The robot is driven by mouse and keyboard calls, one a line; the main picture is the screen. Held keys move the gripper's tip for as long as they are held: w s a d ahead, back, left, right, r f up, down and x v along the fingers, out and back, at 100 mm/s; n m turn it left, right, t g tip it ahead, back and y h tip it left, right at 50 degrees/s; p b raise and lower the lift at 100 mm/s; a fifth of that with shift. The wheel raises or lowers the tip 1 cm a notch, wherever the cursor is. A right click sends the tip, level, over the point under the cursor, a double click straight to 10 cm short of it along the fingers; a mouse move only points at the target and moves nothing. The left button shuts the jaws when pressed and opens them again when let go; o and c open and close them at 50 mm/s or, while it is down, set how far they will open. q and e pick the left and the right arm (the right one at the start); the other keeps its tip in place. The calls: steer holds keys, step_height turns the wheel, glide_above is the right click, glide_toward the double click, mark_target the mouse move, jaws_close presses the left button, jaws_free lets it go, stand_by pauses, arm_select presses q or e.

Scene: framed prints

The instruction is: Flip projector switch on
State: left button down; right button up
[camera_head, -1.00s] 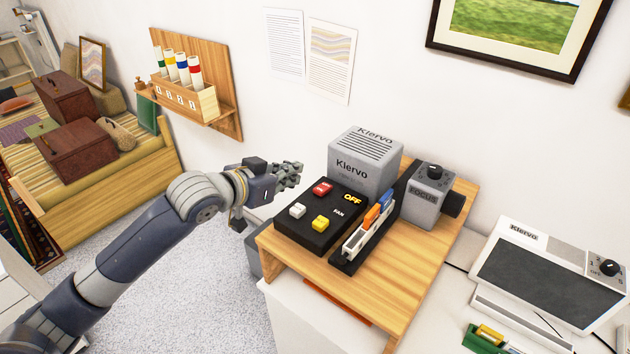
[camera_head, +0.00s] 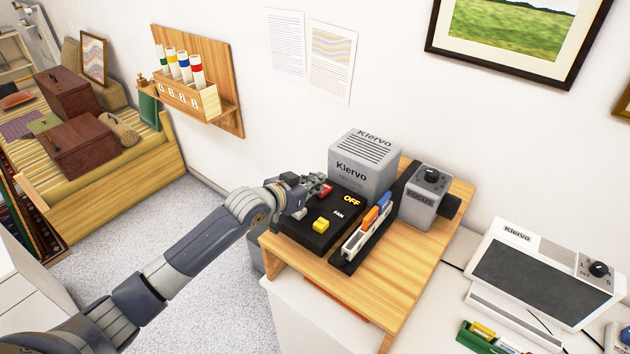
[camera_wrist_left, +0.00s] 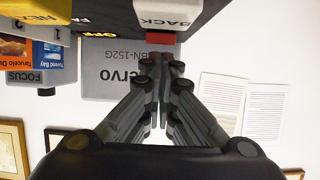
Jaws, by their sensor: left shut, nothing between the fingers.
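The grey Klervo projector (camera_head: 362,165) stands on a wooden stand, with a black control panel (camera_head: 310,237) in front of it. The panel carries a red switch (camera_head: 327,191), a yellow button (camera_head: 321,225), a FAN label and a yellow OFF label (camera_head: 352,201). My left gripper (camera_head: 320,182) is shut and empty over the panel's left rear, right beside the red switch; it hides the white button in the head view. In the left wrist view, upside down, the red switch (camera_wrist_left: 160,38) is just beyond my closed fingertips (camera_wrist_left: 160,62); contact is unclear. My right gripper is out of view.
Slide holders with orange and blue slides (camera_head: 368,222) stand right of the panel, near a grey FOCUS unit (camera_head: 425,200). A second Klervo device (camera_head: 532,268) is further right. The wall is close behind the stand (camera_head: 350,290).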

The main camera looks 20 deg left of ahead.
arm_select(q)
steer(key=shift+f, duration=0.15)
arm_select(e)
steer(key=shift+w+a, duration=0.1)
